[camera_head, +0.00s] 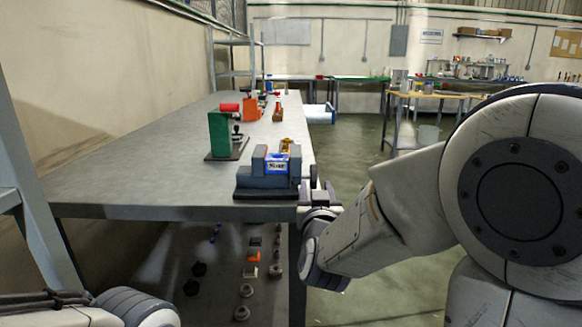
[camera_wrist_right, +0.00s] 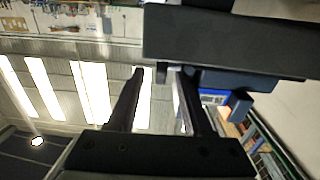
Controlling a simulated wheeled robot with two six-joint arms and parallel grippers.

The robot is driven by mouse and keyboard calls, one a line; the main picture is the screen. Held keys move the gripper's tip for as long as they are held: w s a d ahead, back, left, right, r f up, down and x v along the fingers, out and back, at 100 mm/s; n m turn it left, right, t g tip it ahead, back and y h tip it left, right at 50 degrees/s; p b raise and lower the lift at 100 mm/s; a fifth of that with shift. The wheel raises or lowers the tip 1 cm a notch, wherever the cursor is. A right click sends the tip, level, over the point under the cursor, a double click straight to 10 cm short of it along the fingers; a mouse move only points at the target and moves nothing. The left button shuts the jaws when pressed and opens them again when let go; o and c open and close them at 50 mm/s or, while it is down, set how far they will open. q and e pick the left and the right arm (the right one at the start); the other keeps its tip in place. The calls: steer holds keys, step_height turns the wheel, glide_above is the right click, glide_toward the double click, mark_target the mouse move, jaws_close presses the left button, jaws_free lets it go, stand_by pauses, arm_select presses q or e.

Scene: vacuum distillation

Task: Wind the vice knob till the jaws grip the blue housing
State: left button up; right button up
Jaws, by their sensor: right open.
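The vice (camera_head: 266,182) is a dark grey-blue block on a dark base, near the right edge of the grey table. A bright blue piece with a label (camera_head: 277,164), perhaps the housing, shows at its upper part; whether the jaws touch it I cannot tell. My right gripper (camera_head: 316,186) is open at the vice's right side, just off the table edge. In the right wrist view its two fingers (camera_wrist_right: 158,74) stand apart beside the dark vice body (camera_wrist_right: 225,42). A small dark stub, possibly the knob, shows near the fingertips. Of my left arm only links show, bottom left.
A green device (camera_head: 219,133) on a dark base stands behind the vice, and an orange one (camera_head: 250,108) farther back. The bench (camera_head: 130,165) is clear left of them. Small parts lie on the lower shelf (camera_head: 220,265).

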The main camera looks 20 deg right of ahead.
mark_target(314, 183)
steer(key=shift+w+d+r+p, duration=0.2)
steer(key=shift+w+p, duration=0.4)
steer(key=shift+p, duration=2.45)
steer(key=x, duration=0.3)
steer(key=shift+w+f+b, duration=0.3)
steer(key=shift+w, duration=0.1)
steer(key=shift+w+d, duration=0.2)
steer(key=shift+w, duration=0.5)
jaws_close()
